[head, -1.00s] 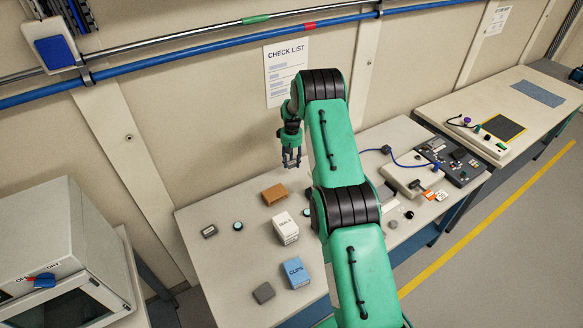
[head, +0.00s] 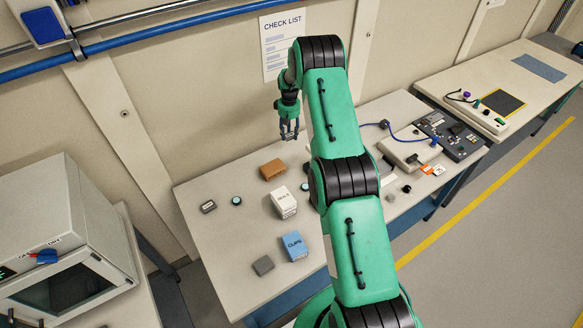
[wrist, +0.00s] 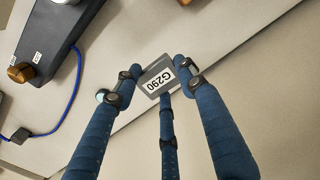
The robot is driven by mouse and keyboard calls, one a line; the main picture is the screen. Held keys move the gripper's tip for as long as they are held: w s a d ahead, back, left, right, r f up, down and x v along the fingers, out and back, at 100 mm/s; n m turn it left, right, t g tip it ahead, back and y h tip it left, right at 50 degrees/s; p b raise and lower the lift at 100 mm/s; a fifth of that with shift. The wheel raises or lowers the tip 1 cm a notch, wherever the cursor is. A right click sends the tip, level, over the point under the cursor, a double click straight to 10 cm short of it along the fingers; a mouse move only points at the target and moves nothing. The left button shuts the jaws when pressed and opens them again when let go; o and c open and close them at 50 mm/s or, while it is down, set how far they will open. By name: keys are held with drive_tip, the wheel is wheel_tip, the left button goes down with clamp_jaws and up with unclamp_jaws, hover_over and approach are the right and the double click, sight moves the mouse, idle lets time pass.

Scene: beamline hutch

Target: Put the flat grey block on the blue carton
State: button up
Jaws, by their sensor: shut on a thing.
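My gripper (head: 289,133) is raised above the back of the middle table, near the wall. In the wrist view its fingers (wrist: 158,74) are shut on a grey piece with a white label reading G290 (wrist: 158,78). The blue carton (head: 294,246), marked CLIPS, stands at the table's front, nearer the camera than my gripper. A flat grey block (head: 263,265) lies on the table just left of the carton, apart from it. The carton's top is bare.
A white box (head: 284,203) and a brown block (head: 272,169) stand between my gripper and the carton. A small dark labelled block (head: 208,206) and a round item (head: 236,201) lie left. Devices with a blue cable (head: 410,153) occupy the table's right.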

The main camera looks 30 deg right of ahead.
drive_tip(key=shift+s+a+r, duration=0.25)
drive_tip(key=shift+s+a, duration=0.25)
drive_tip(key=shift+a, duration=0.05)
drive_tip(key=s+a+r, duration=0.1)
drive_tip(key=s+a, duration=0.5)
drive_tip(key=s, duration=0.3)
drive_tip(key=s+a+r, duration=0.1)
drive_tip(key=s+a, duration=0.5)
drive_tip(key=s, duration=0.4)
drive_tip(key=s+a+r, duration=0.1)
drive_tip(key=s+a, duration=0.6)
drive_tip(key=s, duration=0.2)
drive_tip(key=shift+s+r, duration=0.25)
drive_tip(key=shift+r, duration=0.15)
hover_over(294, 244)
drive_tip(key=f, duration=0.1)
drive_tip(key=shift+f+n, duration=0.25)
drive_tip(key=shift+n, duration=0.05)
drive_tip(key=shift+f, duration=0.1)
drive_tip(key=shift+f, duration=1.95)
